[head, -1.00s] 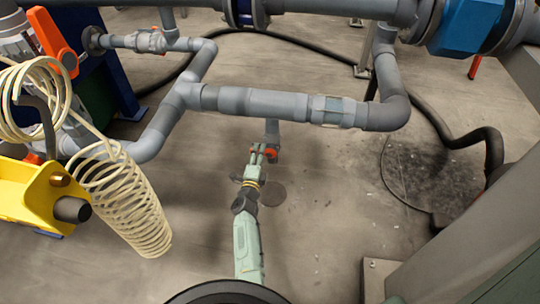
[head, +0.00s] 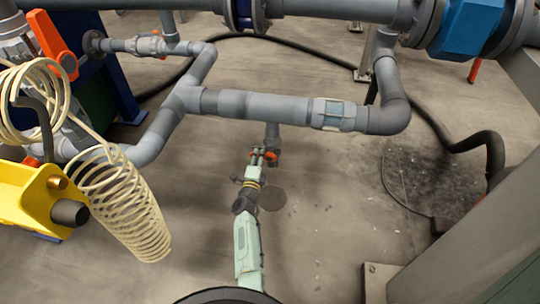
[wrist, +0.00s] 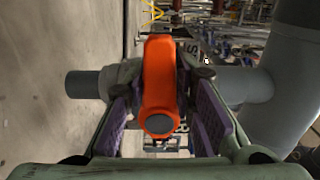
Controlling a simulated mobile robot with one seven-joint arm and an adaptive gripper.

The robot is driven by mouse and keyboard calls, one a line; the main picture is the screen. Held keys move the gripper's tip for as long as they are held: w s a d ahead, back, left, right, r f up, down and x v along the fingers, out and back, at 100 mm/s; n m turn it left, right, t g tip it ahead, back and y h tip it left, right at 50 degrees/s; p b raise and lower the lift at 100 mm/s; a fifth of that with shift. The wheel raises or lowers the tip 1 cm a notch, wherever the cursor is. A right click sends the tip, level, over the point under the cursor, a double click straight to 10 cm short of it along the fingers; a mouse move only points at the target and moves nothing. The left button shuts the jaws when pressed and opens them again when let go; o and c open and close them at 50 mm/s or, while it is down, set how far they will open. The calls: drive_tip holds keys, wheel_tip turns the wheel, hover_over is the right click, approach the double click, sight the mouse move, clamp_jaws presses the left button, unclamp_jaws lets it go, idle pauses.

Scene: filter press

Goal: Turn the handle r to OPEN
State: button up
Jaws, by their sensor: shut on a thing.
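The orange handle (wrist: 158,85) fills the middle of the wrist view, long side up and down, with a grey round cap at its lower end. It sits across a grey pipe stub (wrist: 85,84) that runs sideways. My gripper (wrist: 160,108) has its purple pads on either side of the handle and is shut on it. In the head view my gripper (head: 262,154) reaches the small orange handle (head: 271,157) on the short pipe below the horizontal grey pipe. The fingers partly hide the handle there, and any OPEN mark is not readable.
A grey pipe run (head: 250,105) passes just beyond my gripper. A larger orange handle (head: 50,42) is at upper left. A coiled cream hose (head: 130,205) and a yellow bracket (head: 30,195) stand at left. A grey post (head: 460,235) is at right.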

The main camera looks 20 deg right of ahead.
drive_tip(key=shift+f, duration=0.1)
clamp_jaws()
drive_tip(key=n, duration=0.1)
drive_tip(key=f+n, duration=0.1)
drive_tip(key=n, duration=0.2)
drive_tip(key=shift+s+d+f+n, duration=0.15)
drive_tip(key=shift+f+n, duration=0.15)
drive_tip(key=d+n, duration=0.1)
drive_tip(key=n, duration=0.3)
drive_tip(key=s+d+f+n+p, duration=0.1)
drive_tip(key=n, duration=0.4)
drive_tip(key=s+d+f+n, duration=0.1)
drive_tip(key=n, duration=0.4)
drive_tip(key=shift+s+d, duration=0.15)
drive_tip(key=shift+d, duration=0.2)
drive_tip(key=o, duration=0.9)
unclamp_jaws()
drive_tip(key=o, duration=0.4)
drive_tip(key=shift+a, duration=0.2)
drive_tip(key=shift+o, duration=0.2)
drive_tip(key=shift+f, duration=0.1)
